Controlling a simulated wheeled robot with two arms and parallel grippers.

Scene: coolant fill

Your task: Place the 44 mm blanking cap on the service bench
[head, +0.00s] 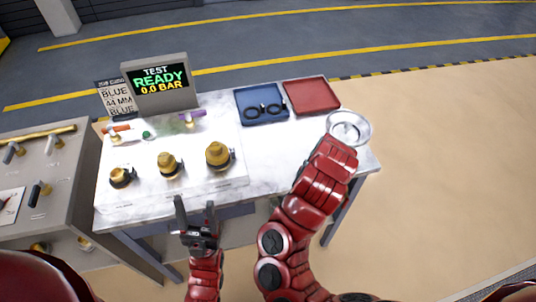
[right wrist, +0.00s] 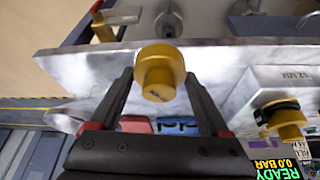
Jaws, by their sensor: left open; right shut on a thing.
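My right gripper (right wrist: 158,84) is shut on a brass-coloured cap (right wrist: 157,72) in the right wrist view, with one finger on each side of it. I cannot read a size on the cap. In the head view my red right arm reaches over the right part of the service bench (head: 265,150) and hides that gripper and cap. My left gripper (head: 195,217) is open and empty at the bench's front edge. Three brass-topped fittings, left (head: 121,177), middle (head: 169,165) and right (head: 218,156), stand along the bench front.
A blue tray (head: 243,96) with dark rings and a red tray (head: 312,95) lie at the back. A clear round dish (head: 348,127) is at the right end. A display (head: 158,80) reads "TEST READY 0.0 BAR"; a card (head: 117,97) reads "BLUE 44 MM". A grey cabinet (head: 60,190) stands left.

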